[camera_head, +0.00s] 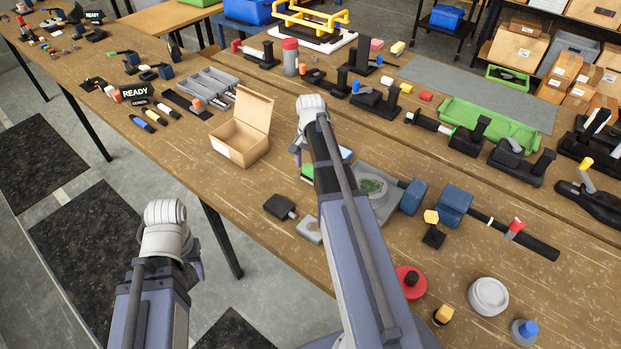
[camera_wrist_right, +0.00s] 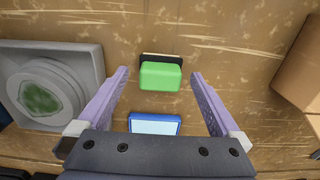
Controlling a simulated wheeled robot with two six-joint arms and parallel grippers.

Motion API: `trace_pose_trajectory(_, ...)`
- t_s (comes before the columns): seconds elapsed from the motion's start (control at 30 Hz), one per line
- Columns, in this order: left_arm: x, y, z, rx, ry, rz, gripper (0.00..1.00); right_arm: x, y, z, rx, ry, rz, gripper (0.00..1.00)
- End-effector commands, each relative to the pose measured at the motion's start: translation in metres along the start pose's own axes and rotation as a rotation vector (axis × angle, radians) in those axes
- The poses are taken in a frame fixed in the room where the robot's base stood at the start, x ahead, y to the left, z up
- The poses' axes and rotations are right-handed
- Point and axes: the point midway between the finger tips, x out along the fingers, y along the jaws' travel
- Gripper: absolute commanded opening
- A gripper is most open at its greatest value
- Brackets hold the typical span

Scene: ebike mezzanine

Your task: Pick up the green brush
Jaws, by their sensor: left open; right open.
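The green brush (camera_wrist_right: 160,76) lies on the wooden table in the right wrist view, with a dark and cream edge showing along its far side. In the head view, part of it shows as a green patch (camera_head: 307,172) beside my right arm, which hides the rest. My right gripper (camera_wrist_right: 160,74) is open above the table, with one finger on each side of the brush and gaps between. It also shows in the head view (camera_head: 298,152). My left gripper (camera_head: 197,266) is open and empty, out past the table's front edge above the floor.
A blue item with a pale face (camera_wrist_right: 155,124) lies close to the brush. A grey tray holding something green (camera_wrist_right: 92,65) is to the left in the wrist view. An open cardboard box (camera_head: 240,135) stands left of my right gripper. A black item (camera_head: 280,206) lies nearby.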

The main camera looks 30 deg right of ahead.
Motion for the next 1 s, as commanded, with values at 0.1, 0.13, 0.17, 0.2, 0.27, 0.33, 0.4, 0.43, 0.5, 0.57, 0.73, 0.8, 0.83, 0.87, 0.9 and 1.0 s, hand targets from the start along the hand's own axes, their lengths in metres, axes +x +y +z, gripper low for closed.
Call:
trace_pose_trajectory(0.1,0.022,0.002,-0.001,0.000,0.000,0.000,0.50,0.022,0.000,-0.001,0.000,0.000,0.000,1.00)
trace_pose_trajectory(0.13,0.025,0.002,-0.002,0.000,0.000,0.000,0.50,0.025,0.000,-0.001,0.000,0.000,0.000,1.00)
trace_pose_trajectory(0.17,0.027,0.003,-0.002,0.000,0.000,0.000,0.50,0.028,0.000,-0.001,0.000,0.000,0.000,1.00)
trace_pose_trajectory(0.2,0.029,0.003,-0.002,0.000,0.000,0.000,0.50,0.030,0.000,-0.001,0.000,0.000,0.000,1.00)
trace_pose_trajectory(0.27,0.030,0.003,-0.002,0.000,0.000,0.000,0.50,0.031,0.000,-0.001,0.000,0.000,0.000,1.00)
trace_pose_trajectory(0.33,0.029,0.003,-0.002,0.000,0.000,0.000,0.50,0.030,0.000,-0.001,0.000,0.000,0.000,1.00)
trace_pose_trajectory(0.4,0.029,0.003,-0.002,0.000,0.000,0.000,0.50,0.029,0.000,-0.001,0.000,0.000,0.000,1.00)
trace_pose_trajectory(0.43,0.028,0.003,-0.002,0.000,0.000,0.000,0.50,0.029,0.000,-0.001,0.000,0.000,0.000,1.00)
trace_pose_trajectory(0.5,0.028,0.003,-0.002,0.000,0.000,0.000,0.50,0.029,0.000,-0.001,0.000,0.000,0.000,0.98)
trace_pose_trajectory(0.57,0.028,0.003,-0.002,0.000,0.000,0.000,0.50,0.029,0.000,-0.001,0.000,0.000,0.000,0.91)
trace_pose_trajectory(0.73,0.028,0.003,-0.002,0.000,0.000,0.000,0.50,0.029,0.000,-0.001,0.000,0.000,0.000,0.72)
trace_pose_trajectory(0.8,0.028,0.003,-0.002,0.000,0.000,0.000,0.50,0.029,0.000,-0.001,0.000,0.000,0.000,0.64)
trace_pose_trajectory(0.83,0.028,0.003,-0.002,0.000,0.000,0.000,0.50,0.029,0.000,-0.001,0.000,0.000,0.000,0.61)
trace_pose_trajectory(0.87,0.028,0.003,-0.002,0.000,0.000,0.000,0.50,0.029,0.000,-0.001,0.000,0.000,0.000,0.57)
trace_pose_trajectory(0.9,0.028,0.003,-0.002,0.000,0.000,0.000,0.50,0.029,0.000,-0.001,0.000,0.000,0.000,0.53)
trace_pose_trajectory(1.0,0.028,0.003,-0.002,0.000,0.000,0.000,0.50,0.029,0.000,-0.001,0.000,0.000,0.000,0.41)
